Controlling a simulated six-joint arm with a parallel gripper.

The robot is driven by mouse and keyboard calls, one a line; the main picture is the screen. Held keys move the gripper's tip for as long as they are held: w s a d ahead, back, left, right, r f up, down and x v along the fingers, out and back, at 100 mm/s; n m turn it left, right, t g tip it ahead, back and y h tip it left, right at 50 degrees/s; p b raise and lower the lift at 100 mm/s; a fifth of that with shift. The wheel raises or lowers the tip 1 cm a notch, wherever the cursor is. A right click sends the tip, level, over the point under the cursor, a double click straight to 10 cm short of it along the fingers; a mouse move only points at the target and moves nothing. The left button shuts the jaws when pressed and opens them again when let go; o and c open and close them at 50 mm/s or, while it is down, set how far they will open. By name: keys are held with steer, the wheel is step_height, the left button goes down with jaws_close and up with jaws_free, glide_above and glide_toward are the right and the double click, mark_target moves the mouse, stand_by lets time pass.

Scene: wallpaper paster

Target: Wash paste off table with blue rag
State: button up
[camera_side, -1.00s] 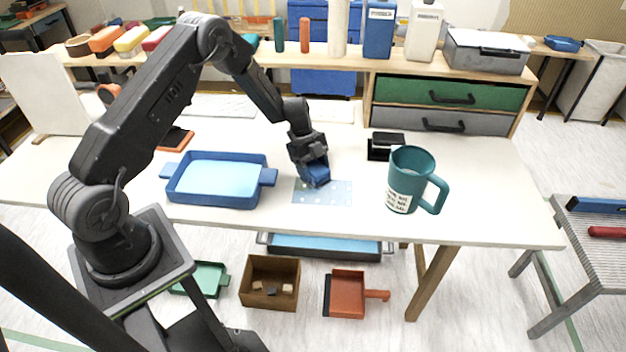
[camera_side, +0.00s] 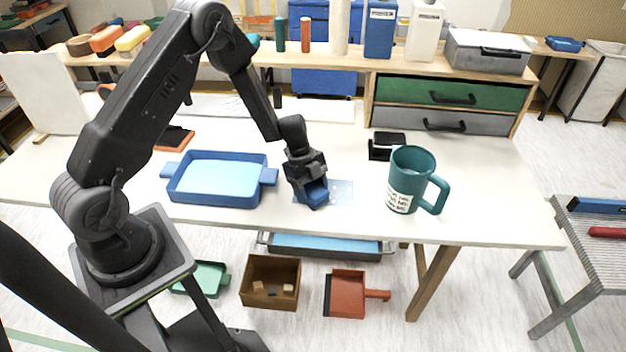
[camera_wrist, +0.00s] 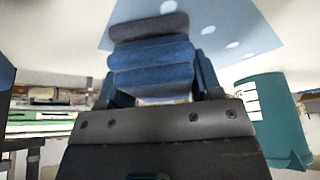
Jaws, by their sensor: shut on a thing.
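My gripper (camera_side: 316,197) is shut on the folded blue rag (camera_side: 314,192). The rag is pressed down at the left front part of the light blue paste patch (camera_side: 341,190) on the white table (camera_side: 480,200). In the wrist view the rag (camera_wrist: 152,65) fills the space between the fingers, and the patch (camera_wrist: 235,25) with pale spots lies beyond it. The part of the patch under the rag and gripper is hidden.
A blue tray (camera_side: 172,190) with light blue content stands left of my gripper. A teal mug (camera_side: 408,180) stands to the right, with a small black block (camera_side: 386,146) behind it. Drawers (camera_side: 445,107) stand at the back right. The table's front edge is close.

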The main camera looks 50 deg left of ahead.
steer(key=w+a, duration=0.6)
steer(key=a, duration=0.1)
steer(key=shift+w, duration=0.4)
steer(key=r, duration=0.6)
steer(key=shift+w+a+r, duration=0.15)
steer(key=shift+w+r, duration=0.05)
steer(key=shift+r, duration=0.9)
steer(key=o, duration=0.5)
steer(key=c, duration=0.4)
steer(key=shift+r, duration=0.1)
